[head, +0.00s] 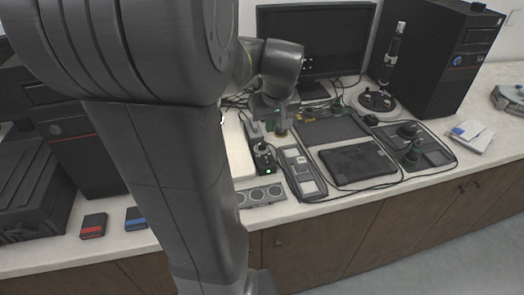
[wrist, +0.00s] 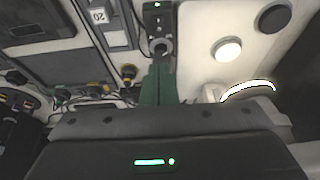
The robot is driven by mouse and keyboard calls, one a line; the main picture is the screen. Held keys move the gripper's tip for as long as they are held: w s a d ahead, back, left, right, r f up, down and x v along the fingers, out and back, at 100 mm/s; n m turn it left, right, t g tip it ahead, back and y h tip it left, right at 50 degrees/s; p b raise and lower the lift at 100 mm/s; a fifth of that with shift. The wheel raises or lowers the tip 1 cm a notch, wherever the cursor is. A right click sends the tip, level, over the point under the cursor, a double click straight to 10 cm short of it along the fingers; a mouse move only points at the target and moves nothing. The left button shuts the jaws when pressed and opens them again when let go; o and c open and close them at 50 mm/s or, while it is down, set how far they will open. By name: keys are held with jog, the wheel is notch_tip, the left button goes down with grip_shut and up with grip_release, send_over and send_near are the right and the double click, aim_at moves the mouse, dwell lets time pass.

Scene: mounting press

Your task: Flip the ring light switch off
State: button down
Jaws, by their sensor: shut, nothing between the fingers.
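A small black switch box (head: 265,160) stands on the bench with a green light lit at its front; it appears to be the ring light switch. In the wrist view the box (wrist: 157,17) is at the top centre, with a round metal collar at its near end. My gripper (wrist: 158,85) is shut and empty, its green fingers together and their tips close below that collar. I cannot tell whether they touch it, and the lever's position is hidden. In the head view my gripper (head: 280,125) is just behind the box, small and partly hidden.
Cables run behind.

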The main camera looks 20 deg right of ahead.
send_near(265, 157)
jog(key=x, duration=0.5)
jog(key=shift+x, duration=0.85)
